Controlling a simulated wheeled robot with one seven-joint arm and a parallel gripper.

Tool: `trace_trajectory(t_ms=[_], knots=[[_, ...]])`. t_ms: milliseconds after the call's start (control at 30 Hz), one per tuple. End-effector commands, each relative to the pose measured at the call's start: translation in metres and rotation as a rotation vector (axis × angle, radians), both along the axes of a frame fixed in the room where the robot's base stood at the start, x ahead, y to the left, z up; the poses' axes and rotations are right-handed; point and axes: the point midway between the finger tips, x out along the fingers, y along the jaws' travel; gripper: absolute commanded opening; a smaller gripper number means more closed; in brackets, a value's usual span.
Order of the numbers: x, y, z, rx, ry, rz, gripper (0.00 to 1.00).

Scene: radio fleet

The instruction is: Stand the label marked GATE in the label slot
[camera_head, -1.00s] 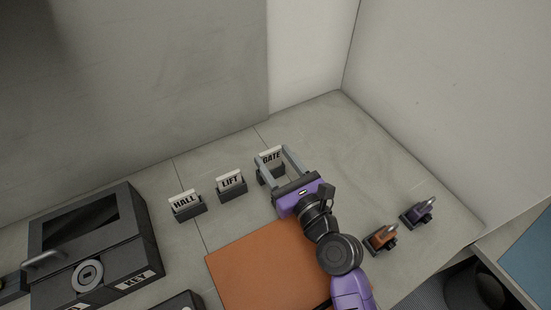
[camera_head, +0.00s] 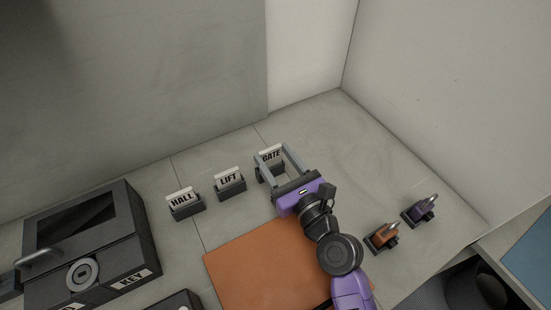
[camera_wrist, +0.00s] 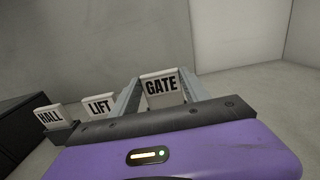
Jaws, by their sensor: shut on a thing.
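The white GATE label (camera_head: 271,155) stands between the two fingers of my gripper (camera_head: 271,161) at the right end of a row of label holders. It also shows, upright and facing me, in the wrist view (camera_wrist: 162,87). My gripper (camera_wrist: 161,88) is shut on it from its two sides. A dark holder is partly visible below the label in the head view, largely hidden by my fingers. I cannot tell whether the label's foot is still in it. The label slot cannot be picked out for sure.
The HALL label (camera_head: 181,199) and the LIFT label (camera_head: 228,178) stand in dark holders to the left. An orange mat (camera_head: 255,268) lies in front. A dark KEY box (camera_head: 125,262) is at left. Orange (camera_head: 382,237) and purple (camera_head: 419,211) small clip-like items stand at right.

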Motion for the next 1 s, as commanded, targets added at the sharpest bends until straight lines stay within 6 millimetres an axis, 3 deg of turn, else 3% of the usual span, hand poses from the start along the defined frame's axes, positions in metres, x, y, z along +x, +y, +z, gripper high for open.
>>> trace_trajectory(t_ms=[33,267,1000], knots=[[-0.004,0.001,-0.026,-0.013,0.032,0.004,0.15],[-0.004,0.002,-0.027,-0.015,0.032,0.005,0.15],[-0.005,0.004,-0.002,-0.012,0.03,0.009,0.15]])
